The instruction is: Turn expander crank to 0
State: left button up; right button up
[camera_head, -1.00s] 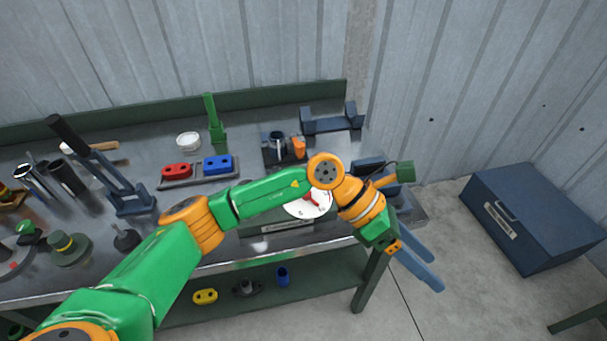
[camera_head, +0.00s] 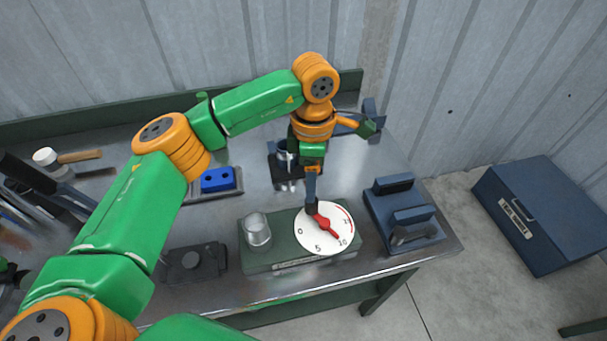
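The expander (camera_head: 265,262) is a green box near the front edge of the bench. Its round white dial (camera_head: 302,243) shows 0 at left, 5 at bottom, 10 at lower right and a red arc on the right. The red crank (camera_head: 322,223) lies across the dial from upper left to lower right, with its lower-right end near the 10. My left gripper (camera_head: 311,202) points down at the crank's upper-left end, where a dark knob shows. The fingers line up in this view, so I cannot tell whether they grip it. My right gripper is out of view.
A metal cup (camera_head: 256,231) stands at the expander's left. A blue fixture (camera_head: 405,212) stands close at its right. A dark block (camera_head: 194,263) lies left of it and a blue two-hole part (camera_head: 217,179) behind. A blue chest (camera_head: 545,215) sits on the floor at right.

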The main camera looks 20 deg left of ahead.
aim_at(316, 211)
pick_arm(q)
jog(key=shift+w+a+f, duration=0.1)
jog(key=shift+w+f, duration=0.05)
jog(key=shift+f, duration=0.1)
jog(key=f, duration=0.2)
jog(key=s+f+p, duration=0.1)
jog(key=f, duration=0.1)
jog(key=d+f+p, duration=0.1)
jog(key=shift+s+f, duration=0.2)
jog(key=shift+f, duration=0.2)
jog(key=shift+w+a+f, duration=0.15)
jog(key=shift+w+f, duration=0.05)
jog(key=shift+f, duration=0.05)
grip_shut()
